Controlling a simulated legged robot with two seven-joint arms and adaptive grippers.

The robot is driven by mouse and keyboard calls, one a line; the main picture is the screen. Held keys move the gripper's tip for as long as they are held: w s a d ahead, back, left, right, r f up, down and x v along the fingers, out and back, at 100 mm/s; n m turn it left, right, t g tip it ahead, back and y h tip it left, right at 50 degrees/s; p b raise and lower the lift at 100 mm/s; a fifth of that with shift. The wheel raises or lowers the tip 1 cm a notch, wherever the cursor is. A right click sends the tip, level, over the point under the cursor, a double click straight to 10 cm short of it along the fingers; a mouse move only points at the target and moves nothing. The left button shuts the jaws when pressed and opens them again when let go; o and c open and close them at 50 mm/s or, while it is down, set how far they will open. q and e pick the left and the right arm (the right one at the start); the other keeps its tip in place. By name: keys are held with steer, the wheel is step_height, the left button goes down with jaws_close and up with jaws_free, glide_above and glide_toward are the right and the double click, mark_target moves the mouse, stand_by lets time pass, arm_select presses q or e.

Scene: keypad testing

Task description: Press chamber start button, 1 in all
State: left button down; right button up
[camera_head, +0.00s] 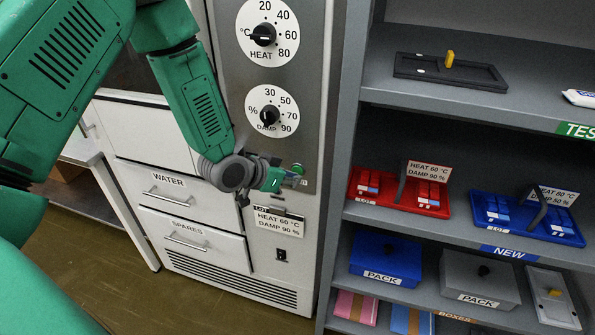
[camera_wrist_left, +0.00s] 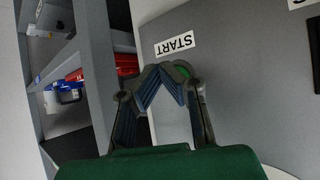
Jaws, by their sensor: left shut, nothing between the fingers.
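The grey chamber panel (camera_head: 313,100) carries a HEAT dial (camera_head: 263,34) and a DAMP dial (camera_head: 270,115). The green start button (camera_head: 298,168) shows low on the panel, partly hidden by my left gripper (camera_head: 291,181). In the left wrist view, the START label (camera_wrist_left: 175,43) is upside down, and the green button (camera_wrist_left: 184,71) shows just behind the fingertips of my left gripper (camera_wrist_left: 170,76). That gripper is shut and empty, its tips at the button; I cannot tell whether they touch it. My right gripper is out of view.
A lot card (camera_head: 279,221) reading HEAT 60, DAMP 90 hangs below the gripper. The grey shelf (camera_head: 352,150) stands close on the right, with a red tray (camera_head: 375,200), a blue tray (camera_head: 490,222) and PACK boxes (camera_head: 385,258). WATER and SPARES drawers (camera_head: 190,228) are lower left.

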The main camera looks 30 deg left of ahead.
arm_select(q)
steer(key=shift+w+a, duration=0.1)
steer(key=shift+w, duration=0.35)
stand_by(0.6)
steer(key=shift+s, duration=0.1)
steer(key=shift+s+d, duration=0.2)
steer(key=shift+s, duration=0.5)
steer(key=shift+s+d+p, duration=0.15)
steer(key=shift+s+d, duration=0.05)
steer(key=shift+s, duration=0.6)
steer(key=shift+s+d+p, duration=0.15)
steer(key=shift+s+d, duration=0.05)
steer(key=shift+s, duration=0.65)
steer(key=shift+s+d+p, duration=0.15)
steer(key=shift+s+d, duration=0.05)
steer(key=shift+s, duration=0.6)
